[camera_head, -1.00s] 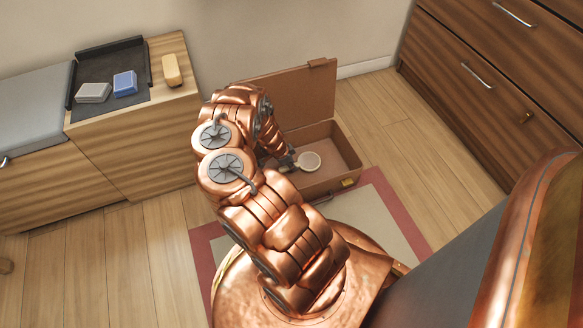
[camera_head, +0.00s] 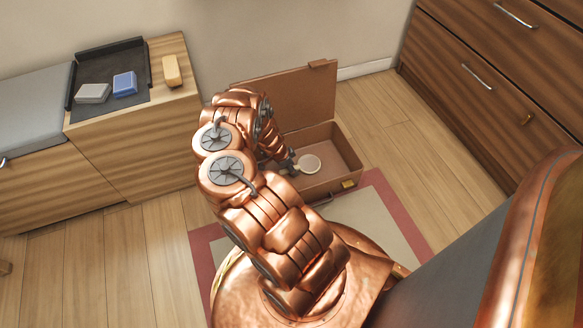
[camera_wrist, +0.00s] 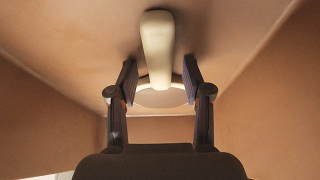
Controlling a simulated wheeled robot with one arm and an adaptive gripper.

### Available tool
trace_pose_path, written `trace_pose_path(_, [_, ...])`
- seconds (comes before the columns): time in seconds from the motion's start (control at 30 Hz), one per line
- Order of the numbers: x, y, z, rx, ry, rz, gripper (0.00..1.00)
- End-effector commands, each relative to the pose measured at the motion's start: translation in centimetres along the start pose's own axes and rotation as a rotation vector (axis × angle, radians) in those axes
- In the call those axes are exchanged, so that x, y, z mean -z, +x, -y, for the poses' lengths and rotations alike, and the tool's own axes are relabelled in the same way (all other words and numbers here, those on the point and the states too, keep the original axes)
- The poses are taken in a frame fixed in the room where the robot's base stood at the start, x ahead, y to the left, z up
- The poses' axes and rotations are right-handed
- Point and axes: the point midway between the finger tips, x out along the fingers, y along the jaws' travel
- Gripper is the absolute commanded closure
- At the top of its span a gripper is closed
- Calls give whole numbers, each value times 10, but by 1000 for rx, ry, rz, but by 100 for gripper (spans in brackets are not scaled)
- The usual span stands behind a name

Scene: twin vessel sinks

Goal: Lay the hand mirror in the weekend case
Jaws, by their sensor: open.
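The hand mirror has a round pale head (camera_head: 309,163) that shows inside the open brown weekend case (camera_head: 347,159) in the head view. The fingers stand apart on either side of the mirror, with gaps visible. My gripper reaches down into the case and is open; in the head view my arm hides part of it and the case's left side. Whether the mirror rests fully on the case floor is hard to tell.
The case's lid (camera_head: 300,95) stands raised at the back. A low wooden cabinet (camera_head: 135,145) at left bears a dark tray (camera_head: 110,70) with a blue and a grey block, plus a tan block (camera_head: 173,70). Drawers (camera_head: 490,80) stand at right. A red-bordered rug (camera_head: 385,205) lies in front.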

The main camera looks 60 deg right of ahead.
Motion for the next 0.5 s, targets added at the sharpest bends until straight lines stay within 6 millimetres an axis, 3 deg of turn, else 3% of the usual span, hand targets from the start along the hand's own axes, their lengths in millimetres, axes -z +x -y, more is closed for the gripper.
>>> trace_pose_path(0.2, [2, -5, 0, -1, 1, 0, 51])
trace_pose_path(0.5, [1, -52, 0, 0, -2, 3, 51])
